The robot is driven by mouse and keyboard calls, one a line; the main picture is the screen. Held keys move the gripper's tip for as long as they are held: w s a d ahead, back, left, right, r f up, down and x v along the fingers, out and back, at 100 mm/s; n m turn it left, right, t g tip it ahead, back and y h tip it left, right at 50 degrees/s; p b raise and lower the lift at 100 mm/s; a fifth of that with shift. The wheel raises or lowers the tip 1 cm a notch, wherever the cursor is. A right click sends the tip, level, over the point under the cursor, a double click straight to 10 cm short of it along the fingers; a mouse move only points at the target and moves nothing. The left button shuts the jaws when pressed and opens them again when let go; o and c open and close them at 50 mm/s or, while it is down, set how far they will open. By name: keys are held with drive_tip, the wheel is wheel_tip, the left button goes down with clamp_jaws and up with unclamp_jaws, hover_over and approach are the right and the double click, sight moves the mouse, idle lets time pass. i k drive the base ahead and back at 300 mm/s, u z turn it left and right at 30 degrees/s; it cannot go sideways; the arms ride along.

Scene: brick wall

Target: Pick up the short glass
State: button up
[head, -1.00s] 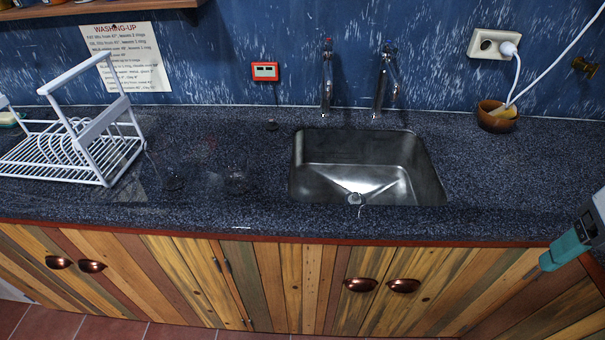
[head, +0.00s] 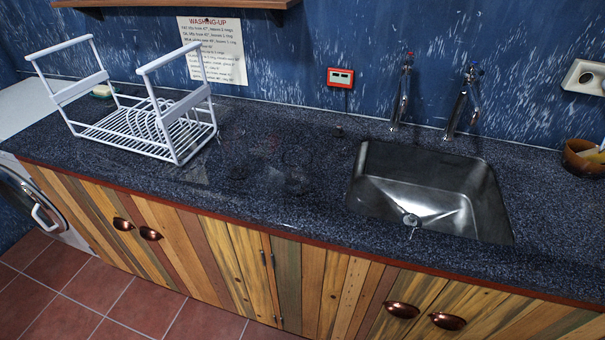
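Faint transparent glassware stands on the dark speckled counter between the dish rack and the sink. One clear glass (head: 296,180) is nearer the sink, by the counter's front half. Another clear glass shape (head: 239,168) is to its left, closer to the rack. Both are hard to make out against the dark stone, and I cannot tell for sure which is the short one. My gripper is not in view.
A white dish rack (head: 140,135) stands left of the glasses. A steel sink (head: 430,190) with two taps is to the right. A brown bowl (head: 583,160) sits at the far right. A shelf (head: 180,3) hangs above. The floor is clear at lower left.

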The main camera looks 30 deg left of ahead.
sight(297, 163)
drive_tip(key=u, duration=0.2)
drive_tip(key=i, duration=0.2)
drive_tip(key=z, duration=2.95)
drive_tip(key=k, duration=2.7)
drive_tip(key=u, duration=1.95)
